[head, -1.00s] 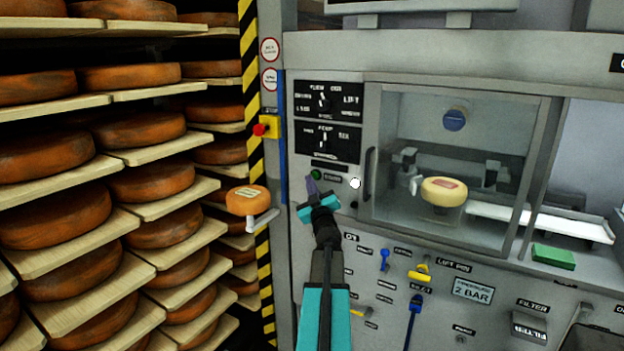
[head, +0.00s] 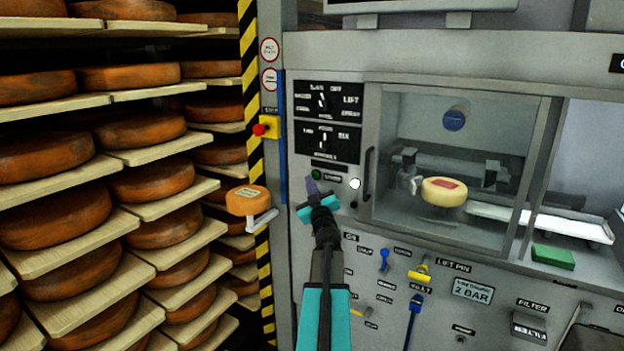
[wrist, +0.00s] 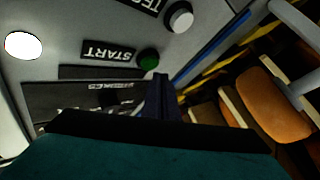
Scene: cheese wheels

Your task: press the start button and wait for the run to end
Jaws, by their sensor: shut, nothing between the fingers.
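The green start button (head: 316,174) sits on the grey machine panel below the two black dial plates. In the wrist view the green button (wrist: 149,59) is beside a START label (wrist: 108,53). My gripper (head: 311,186) is shut and empty, its fingertips just below and left of the button in the head view. The shut fingertips (wrist: 161,79) show close to the button in the wrist view, with a small gap in the picture. Whether they touch the panel cannot be told. A pale cheese wheel (head: 443,191) with a red label is behind the machine's clear window.
A white round light (head: 355,184) is right of the button. Shelves of cheese wheels (head: 150,183) fill the left side. Levers (head: 419,272) are below.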

